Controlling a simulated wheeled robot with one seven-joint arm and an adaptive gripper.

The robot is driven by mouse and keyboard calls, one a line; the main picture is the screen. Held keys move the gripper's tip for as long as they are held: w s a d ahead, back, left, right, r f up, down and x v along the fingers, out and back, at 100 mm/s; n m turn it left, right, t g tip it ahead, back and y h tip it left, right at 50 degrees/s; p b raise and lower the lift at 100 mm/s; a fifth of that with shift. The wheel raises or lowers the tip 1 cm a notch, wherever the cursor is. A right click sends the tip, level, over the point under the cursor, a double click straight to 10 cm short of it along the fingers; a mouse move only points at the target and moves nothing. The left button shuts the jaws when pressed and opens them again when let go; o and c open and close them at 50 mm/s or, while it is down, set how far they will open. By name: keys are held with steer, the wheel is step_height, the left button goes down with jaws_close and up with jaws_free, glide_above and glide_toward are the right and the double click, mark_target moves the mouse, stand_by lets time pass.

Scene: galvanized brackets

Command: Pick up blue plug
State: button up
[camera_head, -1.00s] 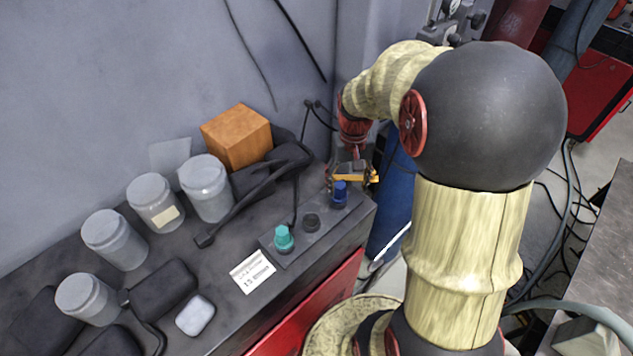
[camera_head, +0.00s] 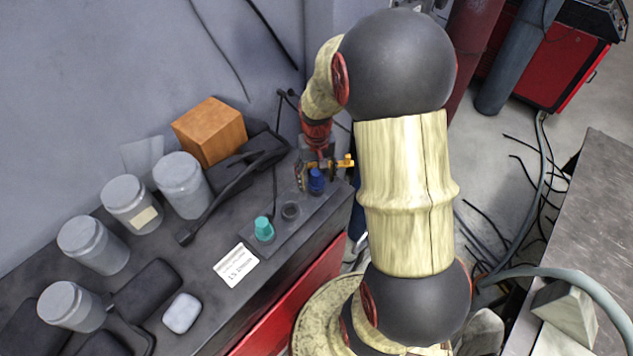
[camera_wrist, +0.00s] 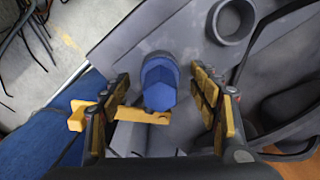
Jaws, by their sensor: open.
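The blue plug (camera_head: 316,181) stands upright at the far right end of a grey strip (camera_head: 276,238) on the dark bench. In the wrist view the blue plug (camera_wrist: 159,84) shows its faceted top between the two fingers. My gripper (camera_head: 322,170) is over that end of the strip, and it also shows in the wrist view (camera_wrist: 165,105). Its yellow-padded fingers are apart, one on each side of the plug. A gap shows between the right finger and the plug; whether the left finger's yellow piece touches it I cannot tell.
An empty round socket (camera_head: 291,210) and a teal plug (camera_head: 264,228) share the strip. A white label (camera_head: 236,265) lies beside it. Several grey jars (camera_head: 184,185), an orange block (camera_head: 209,131) and a black cable (camera_head: 222,208) stand or lie behind. The bench's red front edge is near.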

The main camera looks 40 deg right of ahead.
steer(key=shift+c, duration=0.3)
steer(key=c, duration=1.4)
